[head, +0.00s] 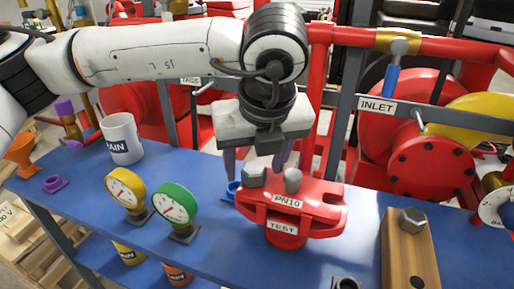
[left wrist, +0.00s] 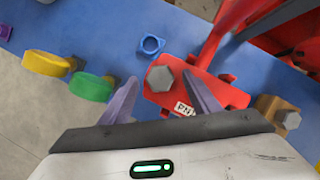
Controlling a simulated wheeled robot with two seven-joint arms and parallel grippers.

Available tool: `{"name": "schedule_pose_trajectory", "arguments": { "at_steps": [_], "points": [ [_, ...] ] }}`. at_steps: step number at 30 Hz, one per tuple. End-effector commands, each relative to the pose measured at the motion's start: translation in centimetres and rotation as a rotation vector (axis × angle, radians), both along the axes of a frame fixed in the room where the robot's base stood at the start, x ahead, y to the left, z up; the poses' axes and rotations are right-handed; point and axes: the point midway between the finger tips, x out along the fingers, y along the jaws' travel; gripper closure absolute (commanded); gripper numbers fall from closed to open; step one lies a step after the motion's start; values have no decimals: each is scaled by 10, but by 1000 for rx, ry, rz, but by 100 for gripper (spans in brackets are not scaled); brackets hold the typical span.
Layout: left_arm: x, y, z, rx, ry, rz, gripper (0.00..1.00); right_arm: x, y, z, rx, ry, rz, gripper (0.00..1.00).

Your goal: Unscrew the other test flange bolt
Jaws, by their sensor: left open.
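The red test flange (head: 322,212), labelled PN10 and TEST, stands on the blue bench. A large grey hex bolt head (head: 253,176) sits on its left side; a narrower grey bolt or stud (head: 293,180) stands to its right. My left gripper (head: 256,166) points down over the flange with its fingers open. In the left wrist view the hex head (left wrist: 160,79) lies between the open fingertips (left wrist: 160,85), apparently not gripped. The right finger hides part of the flange there. Another hex bolt (head: 412,219) stands in a wooden block (head: 403,255) at the right. My right gripper is not in view.
On the blue bench (head: 85,215) stand a white mug (head: 121,140), a yellow gauge (head: 126,188) and a green gauge (head: 175,204). A blue ring (left wrist: 152,44) lies behind the flange. Red pipes and the INLET flange (head: 430,160) stand behind the bench.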

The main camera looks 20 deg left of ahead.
Motion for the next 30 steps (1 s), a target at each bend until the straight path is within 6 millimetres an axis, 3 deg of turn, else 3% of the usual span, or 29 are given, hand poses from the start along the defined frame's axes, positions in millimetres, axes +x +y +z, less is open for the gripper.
{"name": "schedule_pose_trajectory", "arguments": {
  "at_steps": [12, 14, 21, 22, 25, 30],
  "points": [
    [4, 2, -10, 0, 0, -1, 44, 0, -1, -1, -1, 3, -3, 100],
    [3, 2, -10, 0, 0, -1, 50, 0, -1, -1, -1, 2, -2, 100],
    [3, 2, -10, 0, 0, 0, 90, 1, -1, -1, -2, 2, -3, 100],
    [3, 2, -10, 0, 0, 0, 71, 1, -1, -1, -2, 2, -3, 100],
    [3, 2, -10, 1, -1, 0, 88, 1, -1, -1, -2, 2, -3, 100],
    [4, 2, -12, 0, -1, 42, 89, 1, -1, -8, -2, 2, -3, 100]
  ]
}}
